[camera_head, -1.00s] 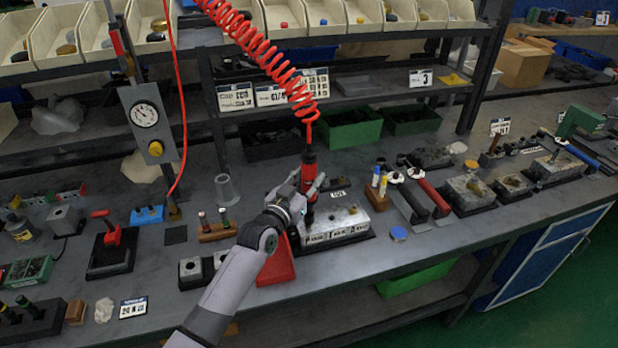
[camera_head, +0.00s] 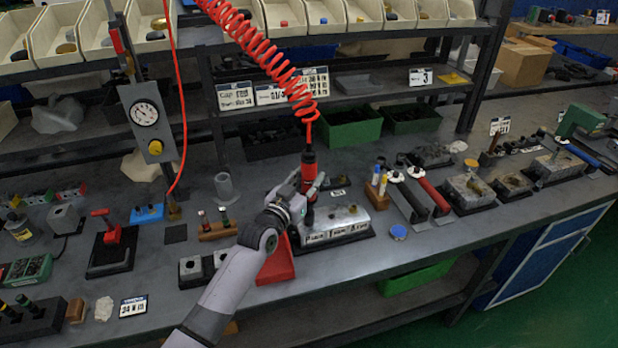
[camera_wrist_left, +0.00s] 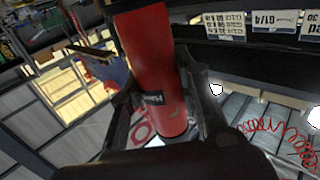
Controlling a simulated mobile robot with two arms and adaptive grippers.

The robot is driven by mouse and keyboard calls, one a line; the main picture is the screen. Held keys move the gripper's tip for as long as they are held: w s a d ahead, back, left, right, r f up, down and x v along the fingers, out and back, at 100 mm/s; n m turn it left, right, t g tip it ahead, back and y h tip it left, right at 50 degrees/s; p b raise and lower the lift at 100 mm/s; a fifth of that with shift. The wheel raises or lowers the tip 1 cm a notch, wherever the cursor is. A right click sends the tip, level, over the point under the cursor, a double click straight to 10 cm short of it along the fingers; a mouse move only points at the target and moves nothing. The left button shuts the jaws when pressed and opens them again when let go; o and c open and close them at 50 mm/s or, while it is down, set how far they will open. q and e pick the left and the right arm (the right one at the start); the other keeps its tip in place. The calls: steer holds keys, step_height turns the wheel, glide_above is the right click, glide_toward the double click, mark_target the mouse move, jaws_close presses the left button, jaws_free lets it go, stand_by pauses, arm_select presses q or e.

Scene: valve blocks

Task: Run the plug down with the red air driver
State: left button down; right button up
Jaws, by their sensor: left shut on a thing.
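The red air driver (camera_head: 308,170) hangs upright from a coiled red hose (camera_head: 268,58) in the head view. My left gripper (camera_head: 309,188) is shut around its body, and its lower end is over the metal valve block (camera_head: 345,226) on a dark base. In the left wrist view the red driver body (camera_wrist_left: 157,70) stands between the fingers. The plug is hidden, and I cannot tell whether the driver tip touches it. My right gripper is not in view.
A red stand (camera_head: 275,264) is just left of the block. Small metal blocks (camera_head: 191,268) and a wooden holder (camera_head: 217,231) are farther left. Yellow and blue bottles (camera_head: 380,179) and a red-handled tool (camera_head: 428,190) are right. Shelves with bins (camera_head: 285,17) rise behind.

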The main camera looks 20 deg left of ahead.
mark_target(306, 157)
arm_select(q)
steer(key=shift+s+f, duration=0.1)
steer(key=shift+f, duration=0.25)
stand_by(1.4)
steer(key=shift+r+p, duration=0.6)
steer(key=shift+r, duration=0.1)
step_height(306, 157, up, 7)
steer(key=p, duration=0.6)
steer(key=shift+f, duration=0.1)
